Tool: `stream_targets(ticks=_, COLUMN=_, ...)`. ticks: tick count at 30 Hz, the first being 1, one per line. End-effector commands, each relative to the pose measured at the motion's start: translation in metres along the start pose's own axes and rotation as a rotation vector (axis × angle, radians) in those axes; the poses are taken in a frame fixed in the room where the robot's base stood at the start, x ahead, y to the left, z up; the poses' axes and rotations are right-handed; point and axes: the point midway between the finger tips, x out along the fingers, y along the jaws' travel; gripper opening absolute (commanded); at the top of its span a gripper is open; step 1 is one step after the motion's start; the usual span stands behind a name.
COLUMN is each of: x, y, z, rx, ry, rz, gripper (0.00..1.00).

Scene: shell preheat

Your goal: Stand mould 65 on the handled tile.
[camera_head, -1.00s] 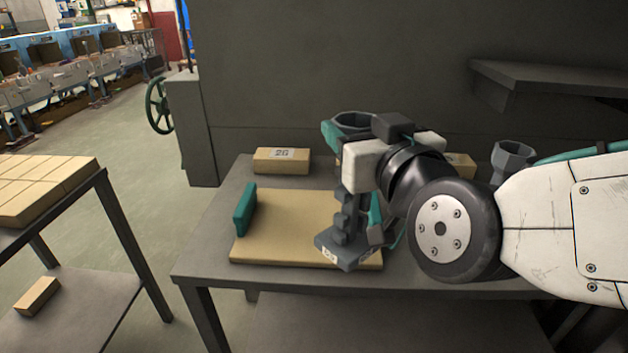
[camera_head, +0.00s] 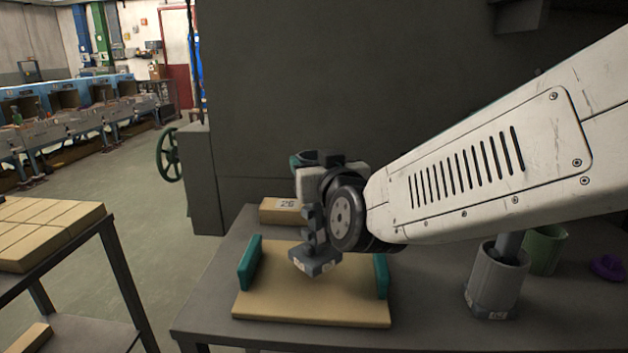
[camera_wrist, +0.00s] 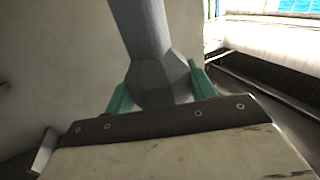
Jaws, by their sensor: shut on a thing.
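The grey mould (camera_head: 310,226) has a stepped body, a wide angular foot with a pale label too small to read, and an upper part mostly hidden by my wrist. My gripper (camera_head: 306,166) is shut on its upper part. In the wrist view, two teal fingers (camera_wrist: 160,88) flank the grey mould (camera_wrist: 148,40). The handled tile (camera_head: 300,307) is a flat tan slab with a teal upright handle at its left and right ends. The mould looks upright over the tile's back middle, between the handles. I cannot tell whether its foot touches the tile.
A tan block marked 26 (camera_head: 281,209) lies behind the tile. A labelled grey cylindrical piece (camera_head: 496,282), a green cup (camera_head: 547,246) and a purple item (camera_head: 607,267) are on the bench at right. Another table with tan blocks (camera_head: 40,235) stands at left.

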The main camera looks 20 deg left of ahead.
Motion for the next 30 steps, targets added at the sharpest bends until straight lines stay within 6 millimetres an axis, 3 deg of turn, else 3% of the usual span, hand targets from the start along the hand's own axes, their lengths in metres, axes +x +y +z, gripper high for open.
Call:
stream_targets(ticks=12, x=0.004, y=-0.001, z=0.034, rx=-0.001, ry=0.001, rz=0.0, gripper=0.01)
stream_targets(ticks=24, x=0.004, y=-0.001, z=0.038, rx=0.0, ry=0.001, rz=0.0, gripper=0.01)
stream_targets(ticks=25, x=0.004, y=-0.001, z=0.039, rx=0.0, ry=0.0, rz=0.0, gripper=0.64)
stream_targets(ticks=27, x=0.004, y=-0.001, z=0.038, rx=0.0, ry=0.0, rz=0.0, gripper=0.77)
stream_targets(ticks=30, x=0.004, y=0.0, z=0.038, rx=0.0, ry=0.0, rz=0.0, gripper=0.77)
